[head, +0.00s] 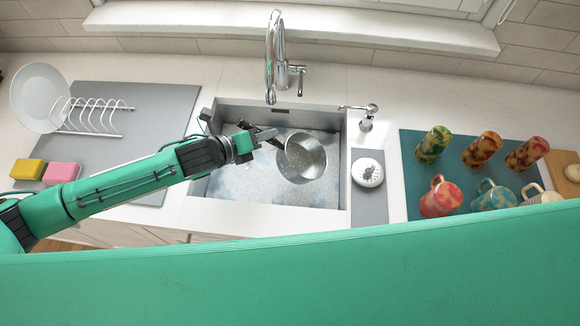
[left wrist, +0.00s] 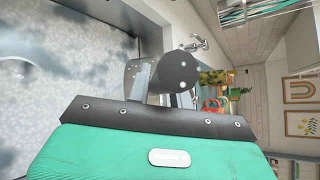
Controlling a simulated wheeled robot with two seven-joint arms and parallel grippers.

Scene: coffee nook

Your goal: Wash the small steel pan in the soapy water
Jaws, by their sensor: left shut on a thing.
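The small steel pan (head: 303,158) is in the sink, inside the basin of soapy water (head: 245,182). My left gripper (head: 268,138) reaches into the sink from the left and is shut on the pan at its left side, where the handle would be. The grip itself is small and partly hidden by the fingers. In the left wrist view the foamy water (left wrist: 60,80) fills the left side, and my gripper's dark parts hide the contact. I cannot tell how deep the pan sits in the water. My right gripper is not in view.
A chrome faucet (head: 273,60) stands behind the sink, with a soap dispenser (head: 367,116) at its right. A grey mat with a round white brush (head: 367,172) lies right of the basin. Cups stand on a teal mat (head: 412,150). A plate rack (head: 92,115) and sponges (head: 62,172) are at left.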

